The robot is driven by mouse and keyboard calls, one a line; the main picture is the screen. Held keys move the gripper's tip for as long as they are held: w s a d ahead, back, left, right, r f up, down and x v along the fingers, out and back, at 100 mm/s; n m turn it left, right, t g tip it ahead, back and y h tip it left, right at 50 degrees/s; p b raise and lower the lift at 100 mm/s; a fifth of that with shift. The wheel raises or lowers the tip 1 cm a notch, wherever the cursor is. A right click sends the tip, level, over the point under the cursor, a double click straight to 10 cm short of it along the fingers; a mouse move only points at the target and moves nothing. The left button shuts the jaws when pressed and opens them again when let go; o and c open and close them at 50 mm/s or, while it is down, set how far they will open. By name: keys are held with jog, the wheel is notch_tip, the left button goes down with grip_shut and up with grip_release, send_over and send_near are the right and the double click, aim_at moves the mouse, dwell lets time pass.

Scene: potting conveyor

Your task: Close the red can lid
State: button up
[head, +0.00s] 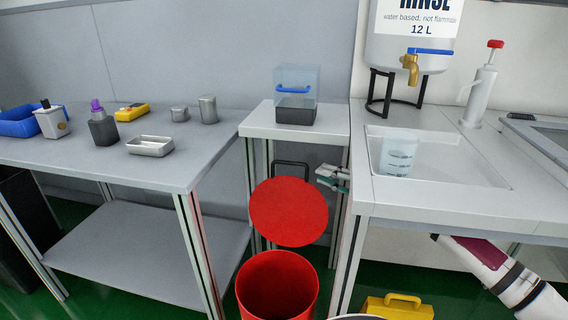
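The red can (278,288) stands on the green floor at the lower middle, its round mouth open towards me. Its round red lid (289,211) is raised, standing nearly upright behind the mouth. A dark bracket shows above the lid's top edge. My gripper (322,176) is just right of the lid's upper edge, in the gap between the small stand and the right counter. Its fingers point left and look apart, with nothing seen between them. I cannot tell how near in depth it is to the lid. The counter hides part of my arm.
The small stand (257,126) with a clear box is behind the can. The grey table (70,165) is left, and the sink counter (450,205) with a beaker is right. A yellow case (398,308) sits on the floor right of the can.

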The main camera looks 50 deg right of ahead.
aim_at(292, 164)
jog(key=w+b, duration=0.1)
jog(key=w, duration=0.3)
jog(key=w+a+b, duration=0.1)
jog(key=w, duration=0.3)
jog(key=w+a, duration=0.1)
jog(key=w, duration=0.3)
jog(key=shift+w+b, duration=0.25)
jog(key=shift+b, duration=0.15)
grip_shut()
